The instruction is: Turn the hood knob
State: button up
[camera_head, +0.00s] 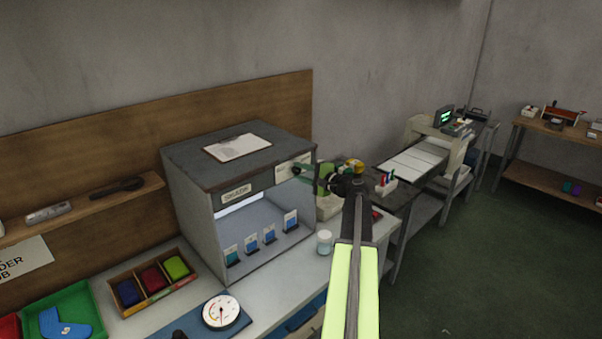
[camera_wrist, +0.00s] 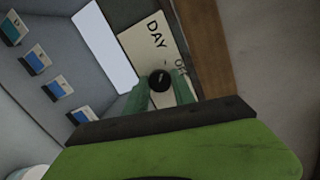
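The hood (camera_head: 240,195) is a grey box with an open lit front, standing on the bench. A pale label panel (camera_head: 293,166) sits at its upper right front. In the wrist view, the hood knob (camera_wrist: 160,80) is small, round and black, with a light mark, on a panel reading "DAY" and "OFF". The green fingers of my gripper (camera_wrist: 161,88) lie on either side of the knob, very close to it. I cannot tell whether both press on it.
A white jar (camera_head: 324,242) stands by the hood's right front corner. Several swatch cards (camera_head: 252,242) stand inside the hood. A divided wooden tray (camera_head: 152,283) and a round dial gauge (camera_head: 221,311) lie in front. A clipboard (camera_head: 237,147) lies on top.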

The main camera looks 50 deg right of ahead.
jog(key=o, duration=0.4)
jog(key=shift+o, duration=0.2)
jog(key=s+r+p, duration=0.1)
jog(key=s+p, duration=0.1)
jog(key=s, duration=1.5)
jog(key=shift+s+d+r, duration=0.15)
jog(key=shift+s+r, duration=0.1)
jog(key=shift+r, duration=0.1)
jog(key=w+a+f+n+g+y, duration=0.25)
jog(key=w+a+f, duration=0.2)
jog(key=a, duration=0.45)
jog(key=w+a+f+n+g+y, duration=0.1)
jog(key=w+a+f+n+g, duration=0.25)
jog(key=w+a, duration=0.45)
jog(key=w+a+f+n+g+y, duration=0.25)
jog(key=a+f, duration=0.25)
jog(key=a, duration=0.6)
jog(key=s+a+f+n+g+h, duration=0.1)
jog(key=a+f+n+g+h, duration=0.1)
jog(key=a, duration=0.7)
jog(key=s+a+f+n+g+h, duration=0.2)
jog(key=a+n, duration=0.4)
jog(key=a, duration=0.4)
jog(key=s+a+f+n+g+h+b, duration=0.1)
jog(key=a+f+n+g, duration=0.3)
jog(key=a, duration=0.6)
jog(key=shift+s+f+h, duration=0.4)
jog(key=shift+f+h, duration=0.2)
jog(key=shift+f, duration=0.05)
